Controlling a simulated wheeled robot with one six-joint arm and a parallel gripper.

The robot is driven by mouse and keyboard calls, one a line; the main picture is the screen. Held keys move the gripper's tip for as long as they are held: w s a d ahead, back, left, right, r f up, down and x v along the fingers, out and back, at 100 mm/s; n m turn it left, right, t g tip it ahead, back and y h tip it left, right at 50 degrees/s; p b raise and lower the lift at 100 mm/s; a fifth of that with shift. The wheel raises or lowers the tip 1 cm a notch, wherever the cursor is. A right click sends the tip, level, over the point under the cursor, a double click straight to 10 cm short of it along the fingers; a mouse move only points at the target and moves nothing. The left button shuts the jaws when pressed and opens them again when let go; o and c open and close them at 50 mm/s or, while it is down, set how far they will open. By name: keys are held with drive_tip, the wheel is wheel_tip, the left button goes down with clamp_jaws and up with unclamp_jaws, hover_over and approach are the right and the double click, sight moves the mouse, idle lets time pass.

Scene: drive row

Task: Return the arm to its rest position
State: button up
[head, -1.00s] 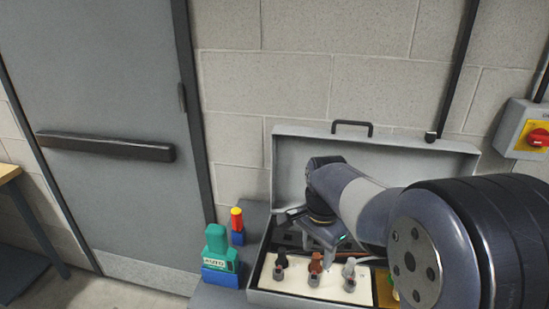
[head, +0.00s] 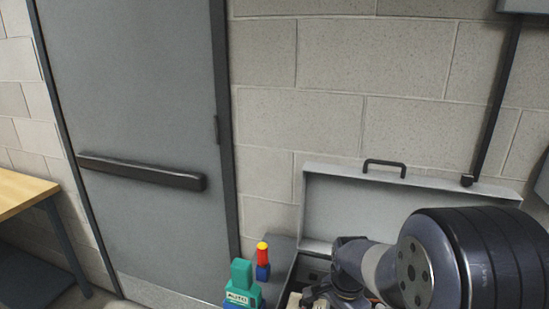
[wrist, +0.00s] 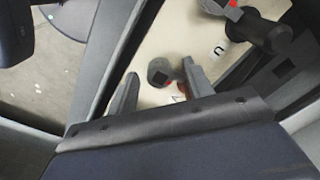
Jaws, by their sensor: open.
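My gripper (wrist: 160,82) shows in the wrist view with its two grey fingers spread apart. A dark round-topped knob (wrist: 158,70) on a cream panel (wrist: 150,35) appears between the fingertips; the fingers do not look closed on it, and I cannot tell the gap in height. In the head view my arm reaches in from the lower right, bent over the open grey case (head: 340,205). There my gripper (head: 318,296) is small, partly cut off by the bottom edge. Most of the case's inside is hidden by my arm or out of frame.
A green block (head: 241,275) and a red, yellow and blue piece (head: 262,262) stand left of the case. The raised lid with its handle (head: 385,164) is close to the wall. A grey door (head: 140,100) and a wooden table (head: 20,190) are at the left.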

drive_tip(key=shift+r, duration=0.5)
wheel_tip(320, 180, up, 9)
wheel_tip(320, 180, down, 10)
drive_tip(key=shift+f, duration=0.15)
drive_tip(key=shift+n, duration=0.3)
drive_tip(key=n, duration=0.6)
drive_tip(key=shift+r, duration=0.2)
drive_tip(key=n, duration=0.4)
drive_tip(key=shift+p, duration=0.4)
drive_tip(key=n, duration=0.3)
drive_tip(key=shift+n, duration=0.4)
wheel_tip(320, 180, up, 7)
drive_tip(key=shift+f, duration=0.1)
drive_tip(key=shift+r, duration=0.7)
drive_tip(key=shift+s+a, duration=0.1)
